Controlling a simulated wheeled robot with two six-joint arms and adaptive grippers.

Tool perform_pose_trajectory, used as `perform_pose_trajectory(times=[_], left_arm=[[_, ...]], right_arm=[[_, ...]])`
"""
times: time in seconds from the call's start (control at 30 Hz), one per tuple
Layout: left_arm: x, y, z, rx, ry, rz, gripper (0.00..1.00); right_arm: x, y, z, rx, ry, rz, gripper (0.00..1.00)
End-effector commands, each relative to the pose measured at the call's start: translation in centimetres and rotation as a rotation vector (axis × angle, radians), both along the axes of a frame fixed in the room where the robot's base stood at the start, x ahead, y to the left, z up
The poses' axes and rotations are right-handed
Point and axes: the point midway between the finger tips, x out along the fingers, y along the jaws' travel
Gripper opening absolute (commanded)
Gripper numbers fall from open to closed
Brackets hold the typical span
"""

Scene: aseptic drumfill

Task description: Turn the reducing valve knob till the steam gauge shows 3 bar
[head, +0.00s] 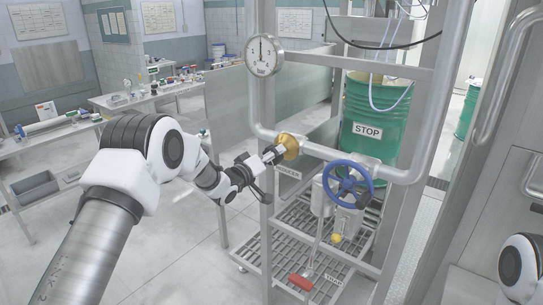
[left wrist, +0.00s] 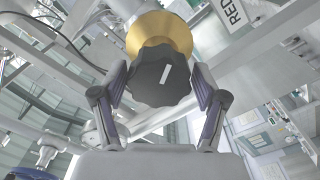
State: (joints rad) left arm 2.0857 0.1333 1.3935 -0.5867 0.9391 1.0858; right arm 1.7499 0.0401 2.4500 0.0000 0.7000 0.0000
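The reducing valve has a brass collar (head: 289,146) on the horizontal pipe. Its dark scalloped knob (left wrist: 160,80), with a white mark, faces the left wrist camera. My left gripper (head: 270,156) is at the knob, with one finger on each side (left wrist: 160,82). The fingertips lie close along the knob's edges; I cannot tell whether they press on it. The steam gauge (head: 264,57) is on the upright pipe above, its needle pointing about straight up. Its numerals are too small to read surely. My right gripper is out of view.
A blue handwheel (head: 348,183) sits on the pipe just right of the valve. A green drum (head: 374,120) with a STOP sign stands behind it. Steel frame posts (head: 266,220) are close to my left gripper. A red-handled item (head: 300,282) is low on the grating.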

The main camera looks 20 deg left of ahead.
Motion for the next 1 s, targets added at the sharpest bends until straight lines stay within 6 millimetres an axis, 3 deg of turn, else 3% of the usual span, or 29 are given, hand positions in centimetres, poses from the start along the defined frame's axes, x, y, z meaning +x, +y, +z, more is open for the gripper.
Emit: perform_pose_trajectory(times=[0.03,0.1,0.57,1.0], left_arm=[[0.0,0.0,0.0,0.0,0.0,0.0,0.43],[0.0,0.0,0.0,0.0,0.0,0.0,0.25],[0.0,0.0,-0.3,0.053,-0.018,-0.001,0.25],[0.0,0.0,-0.6,0.353,-0.128,0.0,0.25]], right_arm=[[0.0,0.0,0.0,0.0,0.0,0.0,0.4],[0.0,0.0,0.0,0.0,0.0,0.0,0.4],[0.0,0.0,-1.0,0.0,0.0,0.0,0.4],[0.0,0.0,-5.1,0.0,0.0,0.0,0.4]])
